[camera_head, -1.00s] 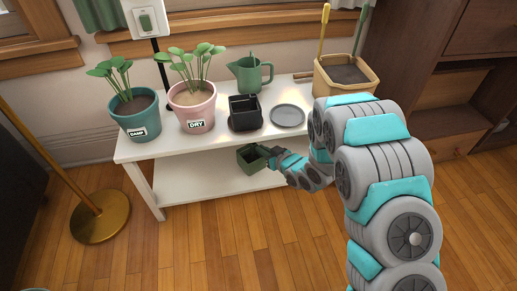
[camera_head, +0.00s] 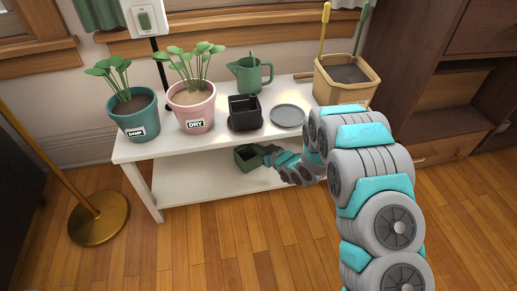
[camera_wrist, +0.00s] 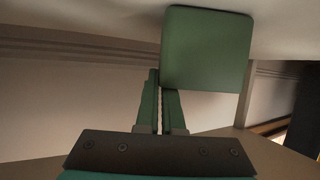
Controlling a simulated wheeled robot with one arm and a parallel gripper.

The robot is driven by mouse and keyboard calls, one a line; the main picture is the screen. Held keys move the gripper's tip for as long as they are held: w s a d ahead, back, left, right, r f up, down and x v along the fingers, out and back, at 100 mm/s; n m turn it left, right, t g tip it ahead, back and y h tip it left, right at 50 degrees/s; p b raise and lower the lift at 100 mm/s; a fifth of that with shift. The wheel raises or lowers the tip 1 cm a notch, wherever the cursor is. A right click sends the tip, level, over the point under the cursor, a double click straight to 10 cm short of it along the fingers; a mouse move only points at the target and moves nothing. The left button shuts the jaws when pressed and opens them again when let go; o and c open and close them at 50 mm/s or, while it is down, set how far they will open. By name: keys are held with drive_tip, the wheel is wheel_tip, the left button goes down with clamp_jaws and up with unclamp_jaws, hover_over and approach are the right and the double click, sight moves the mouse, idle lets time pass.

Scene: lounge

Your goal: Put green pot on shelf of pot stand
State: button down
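The small square green pot (camera_head: 246,160) is between the top and the lower shelf (camera_head: 195,186) of the white pot stand, just under the top's front edge. Part of its rim is hidden by that edge. I cannot tell whether it touches the shelf. My gripper (camera_head: 266,152) reaches in from the right and looks shut on the pot's side. In the wrist view the pot (camera_wrist: 206,48) is at the fingers' far end, and the two green fingers (camera_wrist: 163,85) are close together.
On the stand's top (camera_head: 280,138) are a blue pot (camera_head: 139,123), a pink pot (camera_head: 194,113), a black square pot (camera_head: 245,113), a grey saucer (camera_head: 288,116), a green watering can (camera_head: 249,76) and a tan tool bin (camera_head: 345,84). A brass lamp base (camera_head: 98,220) stands left. The lower shelf's left part is clear.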

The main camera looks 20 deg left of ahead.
drive_tip(key=shift+f, duration=0.1)
drive_tip(key=c, duration=1.1)
unclamp_jaws()
drive_tip(key=shift+o, duration=0.2)
drive_tip(key=shift+s+d+r, duration=0.15)
drive_tip(key=shift+d+r, duration=0.05)
drive_tip(key=shift+r, duration=0.05)
drive_tip(key=p+v, duration=0.1)
drive_tip(key=v, duration=1)
drive_tip(key=shift+d, duration=0.2)
drive_tip(key=shift+s, duration=0.15)
